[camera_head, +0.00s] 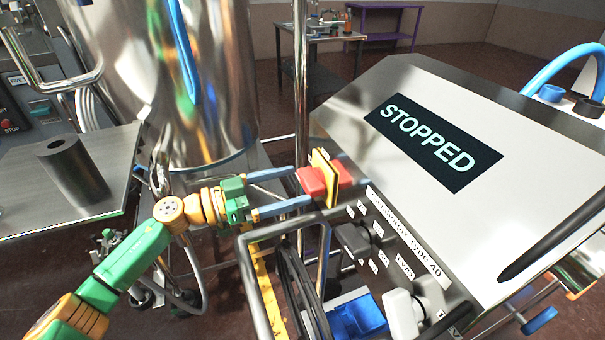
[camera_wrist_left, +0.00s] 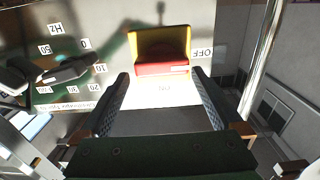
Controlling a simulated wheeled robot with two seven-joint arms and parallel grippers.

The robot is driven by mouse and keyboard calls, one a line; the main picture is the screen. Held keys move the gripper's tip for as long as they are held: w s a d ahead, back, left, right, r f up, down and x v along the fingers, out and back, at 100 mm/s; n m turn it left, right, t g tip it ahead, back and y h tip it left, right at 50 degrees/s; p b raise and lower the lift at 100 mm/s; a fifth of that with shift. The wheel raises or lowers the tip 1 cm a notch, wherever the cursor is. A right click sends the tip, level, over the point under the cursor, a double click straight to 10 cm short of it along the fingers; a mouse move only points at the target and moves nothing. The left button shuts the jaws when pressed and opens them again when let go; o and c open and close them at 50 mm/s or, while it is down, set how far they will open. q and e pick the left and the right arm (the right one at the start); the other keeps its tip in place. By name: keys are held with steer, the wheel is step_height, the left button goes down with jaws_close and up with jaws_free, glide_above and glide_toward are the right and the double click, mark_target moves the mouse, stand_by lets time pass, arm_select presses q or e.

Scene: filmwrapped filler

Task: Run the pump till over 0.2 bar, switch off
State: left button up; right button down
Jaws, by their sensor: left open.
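The pump's control box (camera_head: 400,85) has a dark display (camera_head: 430,140) that reads STOPPED. On its near face sits a red and yellow switch (camera_head: 319,178), also in the left wrist view (camera_wrist_left: 160,50) with an OFF label (camera_wrist_left: 202,53) to its right. My left gripper (camera_head: 303,186) is open. In the left wrist view its fingertips (camera_wrist_left: 160,74) stand apart, with the switch between and just beyond them. I cannot tell whether they touch it. A black knob (camera_head: 354,238) with a Hz scale is beside the switch. No pressure reading shows. My right gripper is not in view.
A large shiny steel vessel (camera_head: 235,80) stands behind my left arm. A grey table (camera_head: 30,205) at the left holds a dark cylinder (camera_head: 72,170). Blue (camera_head: 357,317) and white (camera_head: 401,313) connectors and black cables crowd below the box. A steel post (camera_head: 300,80) rises nearby.

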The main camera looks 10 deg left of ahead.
mark_target(302, 184)
arm_select(q)
steer(key=shift+x, duration=1.15)
steer(key=shift+w+d+f, duration=0.2)
steer(key=shift+w+d, duration=0.05)
steer(key=shift+w, duration=0.05)
steer(key=shift+s+r, duration=0.1)
steer(key=c, duration=1)
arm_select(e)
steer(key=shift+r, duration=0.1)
